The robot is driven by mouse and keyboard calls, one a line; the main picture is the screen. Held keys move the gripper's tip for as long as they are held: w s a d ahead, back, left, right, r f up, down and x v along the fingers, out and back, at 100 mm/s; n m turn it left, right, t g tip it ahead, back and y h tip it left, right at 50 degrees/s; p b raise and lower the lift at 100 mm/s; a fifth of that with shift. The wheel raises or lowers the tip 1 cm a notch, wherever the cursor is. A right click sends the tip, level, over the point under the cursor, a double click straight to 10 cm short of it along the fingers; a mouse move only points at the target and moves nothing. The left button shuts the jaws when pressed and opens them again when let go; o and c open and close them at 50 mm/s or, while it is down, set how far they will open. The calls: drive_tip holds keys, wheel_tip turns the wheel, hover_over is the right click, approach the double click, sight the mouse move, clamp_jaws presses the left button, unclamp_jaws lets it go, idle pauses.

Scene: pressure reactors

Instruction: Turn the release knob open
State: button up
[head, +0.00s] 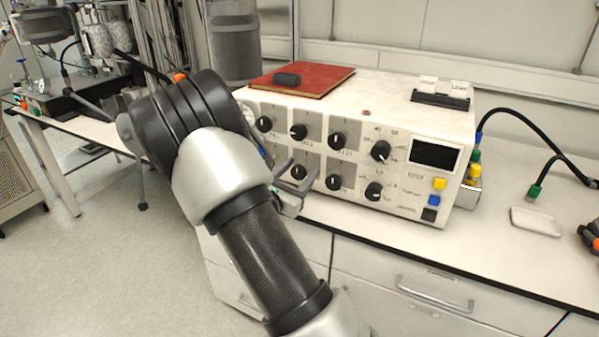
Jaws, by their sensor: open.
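A white control box (390,115) stands on the bench with several black knobs on its front. The upper row has knobs at the left (264,124), middle (299,132) and right (337,141). Below them are a lower left knob (298,172) and a lower middle knob (333,182). Two larger dial knobs, upper (380,151) and lower (374,191), sit nearer the display. I cannot tell which is the release knob. My gripper (287,188) is open in front of the box's lower left, close to the lower left knob. My arm hides most of it; contact is unclear.
A red book (325,82) with a dark block (287,79) lies on the box. Cables (520,115) and a white tray (536,221) are at the right. Drawers with a metal handle (434,292) are below. Another bench (75,130) with equipment stands at the left.

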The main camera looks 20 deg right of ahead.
drive_tip(key=c, duration=1.1)
drive_tip(key=shift+o, duration=0.2)
